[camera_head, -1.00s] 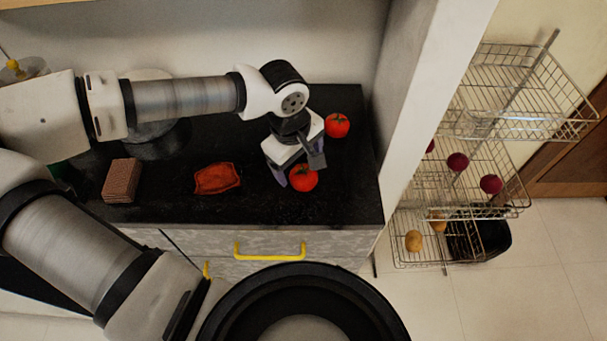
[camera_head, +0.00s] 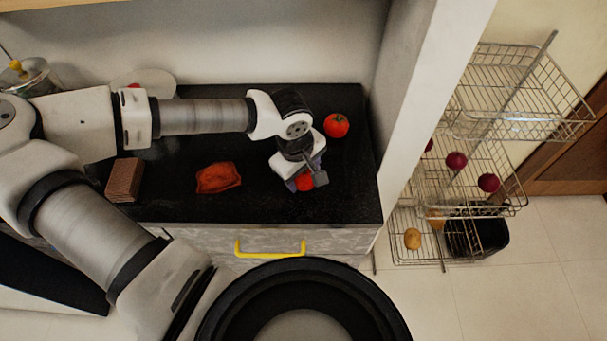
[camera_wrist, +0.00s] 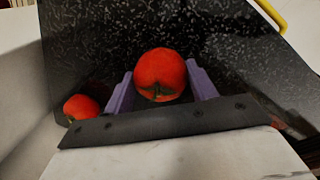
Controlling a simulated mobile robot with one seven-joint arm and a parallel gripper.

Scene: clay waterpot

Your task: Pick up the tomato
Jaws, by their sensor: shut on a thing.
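A red tomato (camera_head: 305,183) is between the fingers of my gripper (camera_head: 306,181) over the right part of the dark counter. In the wrist view the same tomato (camera_wrist: 160,73) sits between the two purple fingers of my gripper (camera_wrist: 160,88), which are shut on it. I cannot tell whether it touches the counter. In the head view my gripper hides most of it. A second tomato (camera_head: 336,125) rests on the counter behind and to the right, near the wall; it also shows at the lower left of the wrist view (camera_wrist: 82,107).
A crumpled red item (camera_head: 218,178) and a brown ridged block (camera_head: 123,180) lie on the dark counter (camera_head: 260,208) to the left. A white wall post (camera_head: 425,110) bounds the counter's right side. Beyond it stands a wire rack (camera_head: 480,150) with several round items. A yellow handle (camera_head: 270,250) is below.

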